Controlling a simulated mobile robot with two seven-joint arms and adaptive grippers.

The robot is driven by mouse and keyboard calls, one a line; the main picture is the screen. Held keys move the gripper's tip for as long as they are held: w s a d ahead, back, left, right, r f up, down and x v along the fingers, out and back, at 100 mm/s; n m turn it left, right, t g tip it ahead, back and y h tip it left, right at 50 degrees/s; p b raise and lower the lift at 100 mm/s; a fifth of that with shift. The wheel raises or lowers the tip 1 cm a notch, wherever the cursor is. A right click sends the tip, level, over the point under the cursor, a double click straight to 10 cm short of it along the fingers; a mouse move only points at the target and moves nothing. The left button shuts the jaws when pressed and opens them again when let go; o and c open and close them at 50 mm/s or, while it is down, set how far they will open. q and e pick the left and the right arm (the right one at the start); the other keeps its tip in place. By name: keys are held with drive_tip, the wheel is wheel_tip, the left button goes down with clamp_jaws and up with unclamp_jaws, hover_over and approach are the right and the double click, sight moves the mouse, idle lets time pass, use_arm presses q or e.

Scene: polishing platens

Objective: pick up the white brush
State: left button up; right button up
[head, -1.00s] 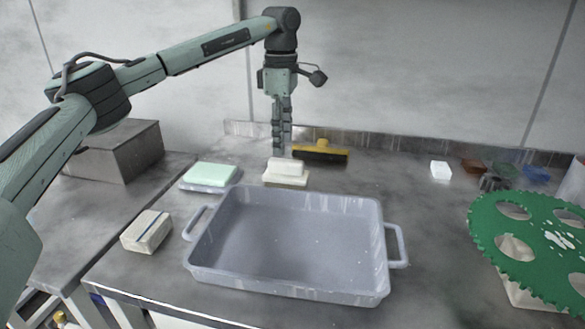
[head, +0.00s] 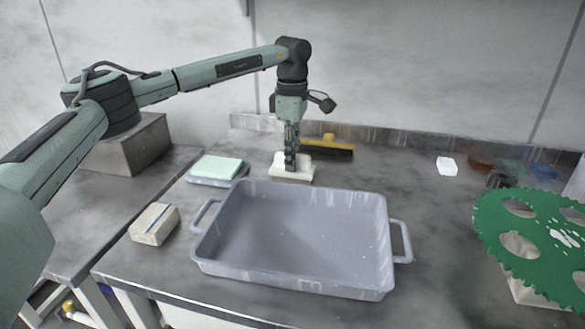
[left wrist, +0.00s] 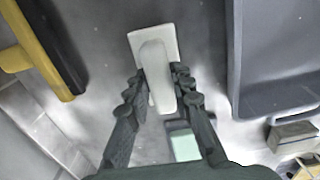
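The white brush (head: 300,171) lies on the grey table just behind the tub, its flat base down and its raised handle up. My left gripper (head: 291,165) points straight down at it and hides part of it. In the left wrist view, the brush (left wrist: 157,72) has its handle between the two fingers of my left gripper (left wrist: 158,78). The fingers stand one on each side, close to the handle, and look open with a slight gap. My right gripper is in neither view.
A grey tub (head: 207,257) with side handles fills the front middle. A yellow brush (head: 328,145) lies close behind the white one. A mint-green pad (head: 216,167) and a pale block (head: 154,224) lie left. A green toothed disc (head: 530,245) lies right.

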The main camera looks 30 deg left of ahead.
use_arm(q)
clamp_jaws()
drive_tip(key=shift+r, duration=0.15)
drive_tip(key=shift+r, duration=0.25)
wheel_tip(320, 180, up, 4)
drive_tip(key=shift+f, duration=0.2)
drive_tip(key=s+a+r+b, duration=0.1)
drive_tip(key=s+a+r, duration=0.5)
drive_tip(key=s, duration=0.3)
drive_tip(key=shift+s+a+r, duration=0.25)
drive_tip(key=shift+a+r, duration=0.1)
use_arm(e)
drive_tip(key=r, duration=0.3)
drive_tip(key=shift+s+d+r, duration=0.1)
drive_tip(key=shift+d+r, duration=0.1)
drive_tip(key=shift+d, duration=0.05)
